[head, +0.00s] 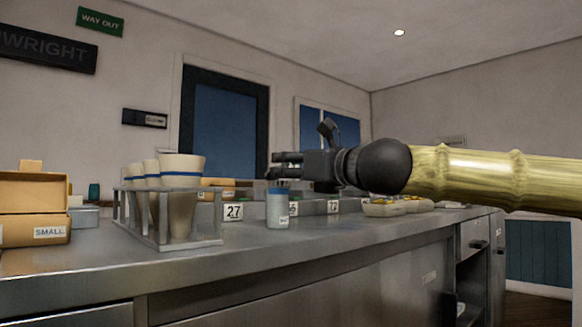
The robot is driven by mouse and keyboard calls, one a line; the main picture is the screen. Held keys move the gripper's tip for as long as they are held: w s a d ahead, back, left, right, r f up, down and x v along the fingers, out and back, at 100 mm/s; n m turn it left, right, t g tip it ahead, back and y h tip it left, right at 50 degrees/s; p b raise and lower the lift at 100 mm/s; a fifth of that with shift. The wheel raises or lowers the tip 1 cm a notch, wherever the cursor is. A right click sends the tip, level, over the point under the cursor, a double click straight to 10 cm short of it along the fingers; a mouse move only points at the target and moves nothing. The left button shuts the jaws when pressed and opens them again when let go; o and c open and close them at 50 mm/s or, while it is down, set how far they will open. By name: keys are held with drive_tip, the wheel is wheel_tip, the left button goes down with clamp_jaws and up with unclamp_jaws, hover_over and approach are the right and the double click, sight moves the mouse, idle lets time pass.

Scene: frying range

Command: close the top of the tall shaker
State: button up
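A pale grey shaker (278,211) with a blue band near its top and a small label stands upright on the steel counter, right of the cup rack. My gripper (276,166) reaches in from the right, its dark fingers pointing left just above the shaker. The top's state is hidden. How far apart the fingertips are is not clear from this angle.
A brown box marked SMALL (35,205) is at far left. Numbered cards, including 27 (234,211), line the back. Food trays (384,209) lie to the right. The front counter (330,245) is clear.

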drive_tip(key=v, duration=1.2)
drive_tip(key=shift+f, duration=0.1)
idle(0.5)
